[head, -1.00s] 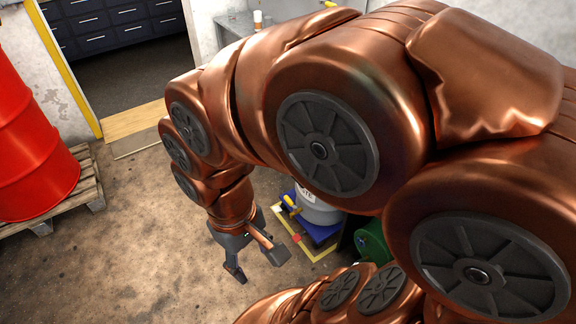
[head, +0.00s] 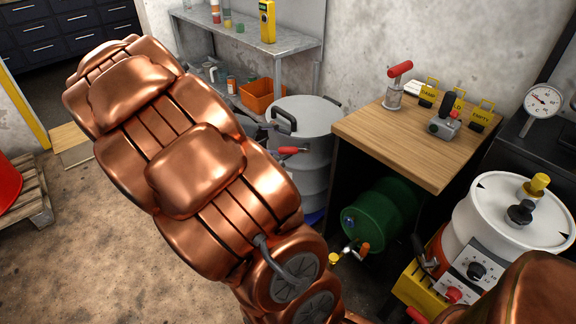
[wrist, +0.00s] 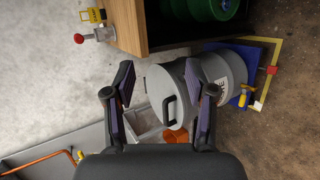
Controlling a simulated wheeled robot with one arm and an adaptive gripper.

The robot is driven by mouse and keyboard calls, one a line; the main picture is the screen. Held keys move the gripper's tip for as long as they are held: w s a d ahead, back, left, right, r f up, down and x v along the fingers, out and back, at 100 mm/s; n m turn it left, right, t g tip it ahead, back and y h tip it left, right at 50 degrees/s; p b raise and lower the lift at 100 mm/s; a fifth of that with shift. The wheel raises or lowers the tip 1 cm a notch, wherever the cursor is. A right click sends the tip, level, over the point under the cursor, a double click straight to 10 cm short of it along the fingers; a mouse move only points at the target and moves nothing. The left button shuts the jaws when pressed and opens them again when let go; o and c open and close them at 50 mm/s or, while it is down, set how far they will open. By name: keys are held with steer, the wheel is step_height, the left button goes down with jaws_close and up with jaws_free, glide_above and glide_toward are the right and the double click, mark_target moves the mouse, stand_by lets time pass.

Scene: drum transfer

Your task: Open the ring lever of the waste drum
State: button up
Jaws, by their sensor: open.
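The grey waste drum (head: 308,118) stands upright left of the wooden bench, with a black handle (head: 284,121) on its lid. A red-gripped lever (head: 289,150) shows at the drum's near side, just below the lid rim. I cannot tell whether it lies flat on the ring. My gripper (head: 256,124) is mostly hidden behind my arm in the head view, close to the drum's left side. In the wrist view my gripper (wrist: 160,65) is open and empty. The drum lid (wrist: 162,97) appears between and beyond its fingers, and the right finger covers part of the drum.
A wooden bench (head: 400,137) is right of the drum, with a green drum (head: 378,217) beneath it. A metal shelf (head: 250,38) with an orange bin (head: 262,97) stands behind. The drum rests on a blue platform (wrist: 233,75). Open floor (head: 90,235) lies at left.

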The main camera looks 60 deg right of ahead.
steer(key=w+d+f+h+b, duration=0.4)
steer(key=w+d+f+b, duration=0.2)
steer(key=d+f+b, duration=0.35)
steer(key=n+t+h+b, duration=0.2)
steer(key=n+h+b, duration=0.1)
steer(key=b, duration=0.4)
glide_toward(284, 153)
steer(key=x, duration=0.4)
steer(key=shift+d, duration=0.15)
steer(key=shift+d+f, duration=0.1)
steer(key=shift+d, duration=0.15)
steer(key=shift+b+x, duration=1.25)
steer(key=shift+x, duration=2.4)
steer(key=shift+s, duration=0.1)
jaws_close()
